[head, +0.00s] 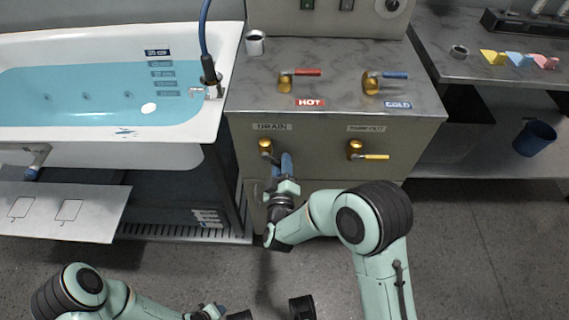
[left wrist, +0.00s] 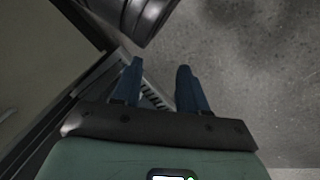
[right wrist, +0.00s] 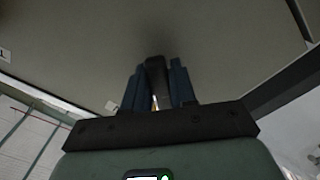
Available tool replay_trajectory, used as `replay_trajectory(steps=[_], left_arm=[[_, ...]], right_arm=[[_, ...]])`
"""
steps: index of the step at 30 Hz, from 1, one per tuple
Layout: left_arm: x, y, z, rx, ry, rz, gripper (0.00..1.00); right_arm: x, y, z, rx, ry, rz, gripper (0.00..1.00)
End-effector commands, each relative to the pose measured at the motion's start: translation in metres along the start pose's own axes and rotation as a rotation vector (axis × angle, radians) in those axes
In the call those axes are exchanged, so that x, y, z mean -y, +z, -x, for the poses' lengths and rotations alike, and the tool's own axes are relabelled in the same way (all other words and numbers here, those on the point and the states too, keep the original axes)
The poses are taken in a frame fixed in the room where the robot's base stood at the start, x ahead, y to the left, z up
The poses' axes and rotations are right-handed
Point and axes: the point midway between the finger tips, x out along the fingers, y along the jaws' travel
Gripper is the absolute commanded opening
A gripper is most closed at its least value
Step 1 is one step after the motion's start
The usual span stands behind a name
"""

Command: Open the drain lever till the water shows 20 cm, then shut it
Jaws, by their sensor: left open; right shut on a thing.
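The drain valve (head: 266,147) is a brass fitting under the DRAIN label (head: 272,127) on the metal cabinet front. Its dark lever slants down and right into my right gripper (head: 287,164). In the right wrist view the blue fingers are closed on the lever (right wrist: 157,78), one on each side. The bathtub (head: 218,110) holds blue water (head: 100,95). Level marks (head: 160,64) show on its inner wall; the numbers are too small to read surely. My left gripper (left wrist: 160,65) is open and empty over the floor, low in the head view.
Hot (head: 307,72) and cold (head: 395,75) taps stand on the cabinet top. A yellow-handled valve (head: 372,156) is right of the drain. A grey panel (head: 62,205) juts below the tub.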

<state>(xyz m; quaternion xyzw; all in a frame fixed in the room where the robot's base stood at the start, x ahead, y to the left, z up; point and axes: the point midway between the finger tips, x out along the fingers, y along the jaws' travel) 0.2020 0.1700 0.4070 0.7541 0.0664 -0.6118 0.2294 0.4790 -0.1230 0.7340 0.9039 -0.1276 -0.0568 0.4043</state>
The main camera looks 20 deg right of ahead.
Motion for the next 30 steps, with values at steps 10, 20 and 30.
replay_trajectory(steps=[10,20,30], left_arm=[[0.0025,-0.0106,-0.0073,-0.032,-0.002,0.002,0.43],[0.0027,-0.0119,-0.0077,-0.035,-0.002,0.002,0.43],[0.0026,-0.0115,-0.0077,-0.034,-0.002,0.002,0.43]], right_arm=[[0.0088,-0.0007,0.0004,0.0,-0.002,-0.127,0.0],[0.0094,-0.0011,0.0006,0.0,-0.002,-0.145,0.0],[0.0092,-0.0011,0.0005,0.0,-0.002,-0.143,0.47]])
